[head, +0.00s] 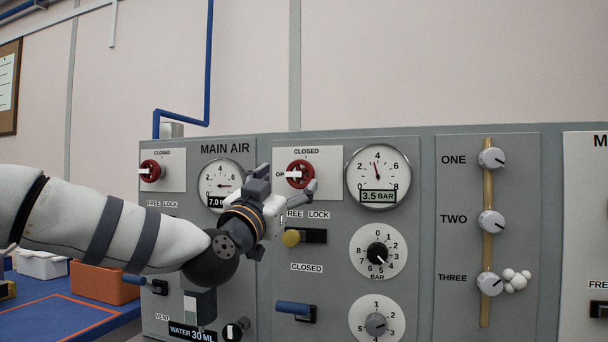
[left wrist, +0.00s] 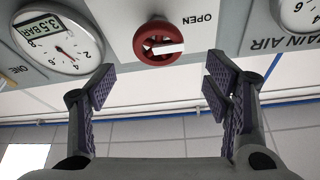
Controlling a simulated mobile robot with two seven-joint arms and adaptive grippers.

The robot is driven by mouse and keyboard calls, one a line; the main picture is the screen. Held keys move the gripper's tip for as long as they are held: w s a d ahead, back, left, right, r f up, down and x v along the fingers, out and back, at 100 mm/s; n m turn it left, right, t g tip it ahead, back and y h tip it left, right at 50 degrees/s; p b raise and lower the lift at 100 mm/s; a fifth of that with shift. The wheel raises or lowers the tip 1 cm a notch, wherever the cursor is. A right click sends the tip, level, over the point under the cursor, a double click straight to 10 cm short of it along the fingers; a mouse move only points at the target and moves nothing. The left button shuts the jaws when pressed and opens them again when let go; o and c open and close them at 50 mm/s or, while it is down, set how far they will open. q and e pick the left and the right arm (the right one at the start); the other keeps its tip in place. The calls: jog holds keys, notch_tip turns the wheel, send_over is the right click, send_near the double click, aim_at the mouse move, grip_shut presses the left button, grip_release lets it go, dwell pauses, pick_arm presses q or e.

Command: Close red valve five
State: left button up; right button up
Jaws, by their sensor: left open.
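A red round valve (head: 300,169) with a white bar handle is on the panel, below a CLOSED label and beside a partly hidden OPEN label. Its white bar lies level and points toward OPEN. The valve also shows in the left wrist view (left wrist: 158,43), turned over, beyond the fingertips. My left gripper (head: 286,181) is open and empty in front of the valve, its fingers apart and not around it in the left wrist view. A second red valve (head: 152,171) with a level white bar is further left. I see no number five on either. My right gripper is not in view.
A 3.5 BAR gauge (head: 378,177) is right of the valve and a 7.0 gauge (head: 221,184) is left, partly behind my gripper. A yellow knob (head: 291,238) and a blue lever (head: 293,308) stick out below. An orange bin (head: 104,284) stands on the blue bench.

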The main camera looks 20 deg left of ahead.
aim_at(298, 178)
pick_arm(q)
jog(key=x, duration=0.4)
jog(key=f+x, duration=0.1)
jog(key=x, duration=0.1)
jog(key=shift+w+f+b, duration=0.1)
jog(key=shift+w+b, duration=0.2)
jog(key=shift+w+d+r, duration=0.1)
jog(key=shift+w+r, duration=0.4)
jog(key=c, duration=1.2)
